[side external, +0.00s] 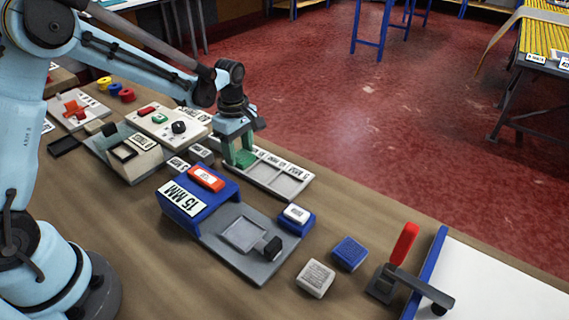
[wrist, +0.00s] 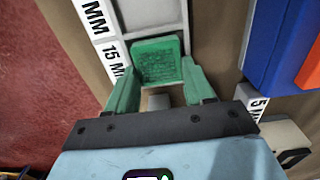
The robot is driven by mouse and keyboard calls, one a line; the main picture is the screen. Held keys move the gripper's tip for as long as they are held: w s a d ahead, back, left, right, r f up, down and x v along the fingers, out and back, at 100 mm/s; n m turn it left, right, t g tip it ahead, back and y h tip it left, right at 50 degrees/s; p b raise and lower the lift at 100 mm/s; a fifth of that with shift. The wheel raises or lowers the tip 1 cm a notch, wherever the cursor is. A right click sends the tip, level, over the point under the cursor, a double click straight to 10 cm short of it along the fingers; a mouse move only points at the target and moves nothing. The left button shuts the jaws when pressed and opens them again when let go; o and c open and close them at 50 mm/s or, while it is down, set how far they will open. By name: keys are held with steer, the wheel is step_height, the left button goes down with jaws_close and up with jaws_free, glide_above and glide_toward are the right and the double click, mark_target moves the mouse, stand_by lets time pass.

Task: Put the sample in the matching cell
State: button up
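The sample, a green textured square block (wrist: 158,60), sits between the two fingertips of my gripper (wrist: 160,72) in the wrist view. The fingers look close against its sides. In the side view my gripper (side external: 239,154) points down at the left end of a grey tray (side external: 290,183) with open cells and white labels along its far edge. The sample shows as green between the fingers there. In the wrist view the label beside the sample reads 15 M, its end cut off by a finger. Whether the sample rests on the cell floor is hidden.
Blue (side external: 349,253) and beige (side external: 315,279) blocks and a red-handled lever (side external: 405,243) are at the right. Stamps and fixtures crowd the left.

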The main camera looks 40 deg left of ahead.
mark_target(239, 154)
step_height(239, 154, up, 12)
steer(key=shift+r, duration=0.15)
steer(key=shift+s+d+r+m+t, duration=0.1)
steer(key=shift+s+d+m+t, duration=0.35)
steer(key=shift+s+m+t, duration=1.55)
steer(key=shift+s+d+r+m+t, duration=0.1)
steer(key=shift+s+d+m+t, duration=0.3)
steer(key=shift+s+m, duration=3.1)
steer(key=shift+s+d+m+t, duration=0.45)
steer(key=shift+s+m+t, duration=1.15)
steer(key=shift+m, duration=1.9)
steer(key=shift+s+g, duration=0.3)
steer(key=shift+g, duration=0.1)
